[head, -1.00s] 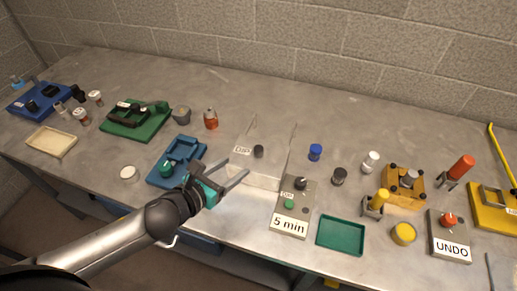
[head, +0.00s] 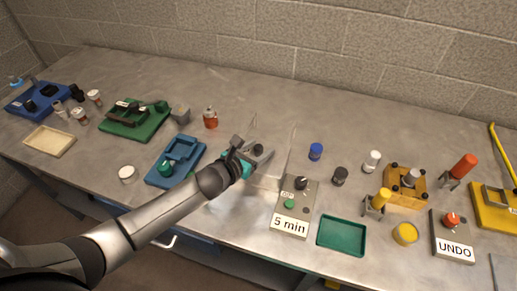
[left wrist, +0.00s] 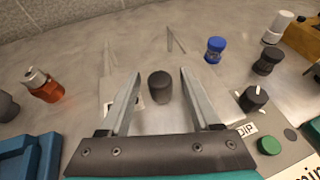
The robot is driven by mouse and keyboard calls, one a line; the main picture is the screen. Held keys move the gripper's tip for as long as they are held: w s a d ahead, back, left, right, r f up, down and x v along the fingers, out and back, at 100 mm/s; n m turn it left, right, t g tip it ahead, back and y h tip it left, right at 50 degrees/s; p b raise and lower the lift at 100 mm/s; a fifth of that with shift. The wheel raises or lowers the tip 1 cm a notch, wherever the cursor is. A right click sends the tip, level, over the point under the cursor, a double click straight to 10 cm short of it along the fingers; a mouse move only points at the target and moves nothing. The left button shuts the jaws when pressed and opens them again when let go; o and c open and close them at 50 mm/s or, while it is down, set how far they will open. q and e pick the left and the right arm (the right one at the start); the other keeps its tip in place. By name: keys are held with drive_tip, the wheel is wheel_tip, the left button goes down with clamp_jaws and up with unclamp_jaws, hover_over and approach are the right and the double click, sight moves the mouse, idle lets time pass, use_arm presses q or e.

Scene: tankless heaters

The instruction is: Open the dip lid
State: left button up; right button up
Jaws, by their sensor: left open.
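The dip lid is a clear, see-through cover whose black knob (head: 257,149) shows near the middle of the table. In the left wrist view the knob (left wrist: 160,87) stands between the two fingers, with visible space on both sides. My left gripper (head: 253,151) is open over the lid, and its fingertips also show in the left wrist view (left wrist: 160,74). The clear walls of the dip box (head: 287,160) are faint. The DIP label on its front is mostly hidden by the gripper. My right gripper is not in view.
Just right of the box is a grey control panel (head: 291,222) with a black dial, green button and "5 min" sign. A blue holder (head: 160,177) lies to the left. An orange bottle (head: 210,118), blue cap (head: 316,151) and green tray (head: 341,235) stand nearby.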

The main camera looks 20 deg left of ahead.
use_arm(q)
drive_tip(key=shift+w, duration=0.1)
clamp_jaws()
idle(0.6)
idle(0.9)
